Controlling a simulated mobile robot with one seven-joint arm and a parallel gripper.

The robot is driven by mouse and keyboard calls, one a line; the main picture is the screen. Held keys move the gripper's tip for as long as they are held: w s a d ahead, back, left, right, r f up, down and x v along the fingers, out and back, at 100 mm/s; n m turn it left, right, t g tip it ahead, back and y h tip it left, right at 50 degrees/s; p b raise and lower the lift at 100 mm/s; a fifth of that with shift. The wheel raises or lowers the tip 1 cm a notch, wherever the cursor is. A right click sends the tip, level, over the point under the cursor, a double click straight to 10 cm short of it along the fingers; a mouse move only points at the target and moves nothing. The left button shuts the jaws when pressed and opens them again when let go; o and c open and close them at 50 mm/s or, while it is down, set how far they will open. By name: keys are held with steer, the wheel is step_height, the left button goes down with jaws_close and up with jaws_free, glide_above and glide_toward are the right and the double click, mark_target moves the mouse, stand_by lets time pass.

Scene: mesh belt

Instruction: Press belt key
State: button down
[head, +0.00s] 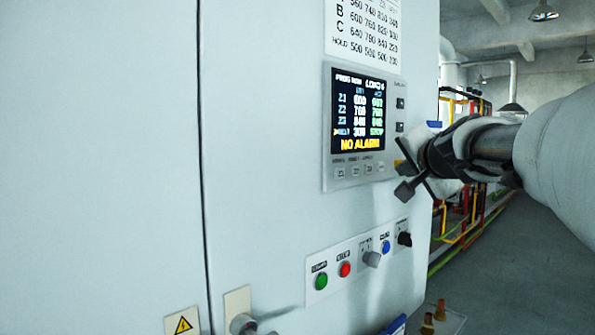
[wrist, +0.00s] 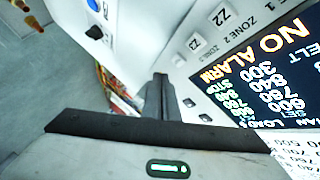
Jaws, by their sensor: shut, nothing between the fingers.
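The control panel (head: 328,130) has a lit display (head: 359,112) reading "NO ALARM", with a row of small grey keys below it. The rightmost key (head: 381,167) of that row, beside the Z3 key (head: 369,169), appears to be the belt key; its label is too small to read. In the wrist view the end key (wrist: 178,60) of the row shows past Z2 (wrist: 222,17). My gripper (head: 403,180) is shut and empty, just right of and slightly below the row. In the wrist view its fingers (wrist: 160,98) are together, apart from the keys.
Two dark side buttons (head: 400,103) sit right of the display. Below is a strip with a green button (head: 321,281), a red button (head: 345,269), a blue button (head: 386,247) and knobs. A handle (head: 243,324) protrudes lower left. Open floor (head: 510,250) lies right of the cabinet.

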steer(key=shift+s+d+b, duration=0.7)
steer(key=shift+s+d, duration=0.25)
steer(key=shift+s, duration=0.3)
